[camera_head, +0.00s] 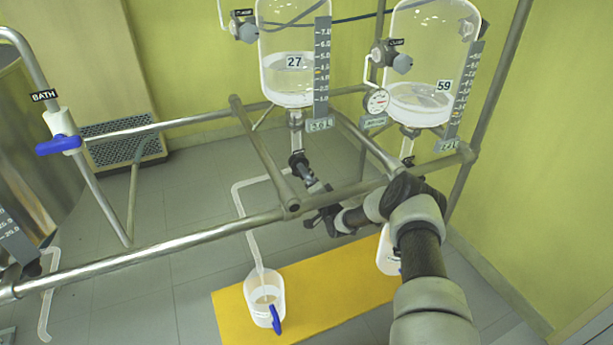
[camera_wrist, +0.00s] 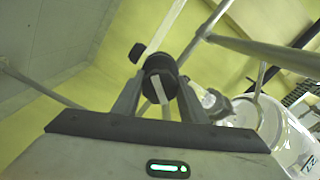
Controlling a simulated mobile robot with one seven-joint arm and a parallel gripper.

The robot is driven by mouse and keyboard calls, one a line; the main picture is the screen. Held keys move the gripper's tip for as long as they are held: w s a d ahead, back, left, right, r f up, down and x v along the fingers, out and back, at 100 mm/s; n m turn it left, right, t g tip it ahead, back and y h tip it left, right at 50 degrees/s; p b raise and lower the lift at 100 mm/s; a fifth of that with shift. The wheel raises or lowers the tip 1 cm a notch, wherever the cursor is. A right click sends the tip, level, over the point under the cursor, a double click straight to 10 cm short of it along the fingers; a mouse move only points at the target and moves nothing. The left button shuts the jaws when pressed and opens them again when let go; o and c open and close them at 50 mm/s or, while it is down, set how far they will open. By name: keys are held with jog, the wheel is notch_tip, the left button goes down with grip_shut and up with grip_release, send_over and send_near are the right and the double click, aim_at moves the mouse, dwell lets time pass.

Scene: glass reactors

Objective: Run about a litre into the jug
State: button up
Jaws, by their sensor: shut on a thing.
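The jug (camera_head: 265,298) is clear, with a blue handle, and stands on a yellow mat (camera_head: 335,288). Some liquid seems to lie in its lower part; the amount cannot be read. A pale outlet tube (camera_head: 247,215) runs from below glass reactor 27 (camera_head: 289,75) down to the jug's mouth. Reactor 27 holds clear liquid below a graduated scale's middle. My gripper (camera_head: 313,200) is beneath this reactor, at its black drain valve. In the wrist view, my gripper (camera_wrist: 160,95) is shut on a round black valve knob (camera_wrist: 160,78). Whether liquid flows is not clear.
Reactor 59 (camera_head: 425,85) stands to the right with a lower liquid level and a dial gauge (camera_head: 376,101). A second white container (camera_head: 388,255) is partly hidden behind my arm. Metal rails (camera_head: 165,246) cross in front. A blue-handled BATH valve (camera_head: 61,143) is at left.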

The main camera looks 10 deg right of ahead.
jog(key=m, duration=0.4)
jog(key=shift+m, duration=0.3)
jog(key=m, duration=0.5)
dwell(0.3)
jog(key=o, duration=1.1)
jog(key=shift+c, duration=0.2)
jog(key=shift+s+r, duration=0.1)
jog(key=shift+s, duration=0.05)
jog(key=p+v, duration=0.4)
jog(key=v, duration=1.3)
jog(key=shift+s, duration=0.1)
